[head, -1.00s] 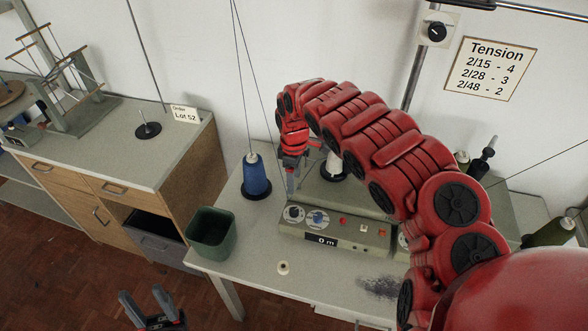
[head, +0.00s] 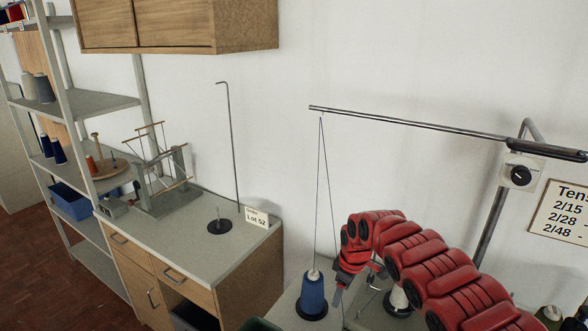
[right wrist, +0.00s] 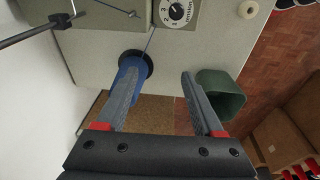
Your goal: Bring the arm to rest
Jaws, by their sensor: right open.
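My right arm (head: 430,265) comes in from the lower right and curves over to the right gripper (head: 340,293), which hangs beside a blue yarn cone (head: 313,294). In the right wrist view the right gripper (right wrist: 160,76) is open, with nothing between its fingers. The left finger there overlaps the blue cone (right wrist: 129,70) on its dark round base; I cannot tell whether they touch. My left gripper is not in view.
A green bin (right wrist: 222,93) stands past the right finger. A grey-topped cabinet (head: 180,243) holds a yarn swift (head: 160,170) and a "Lot 52" card (head: 257,217). A metal rail (head: 410,123) crosses above the arm. A shelf unit (head: 97,103) stands left.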

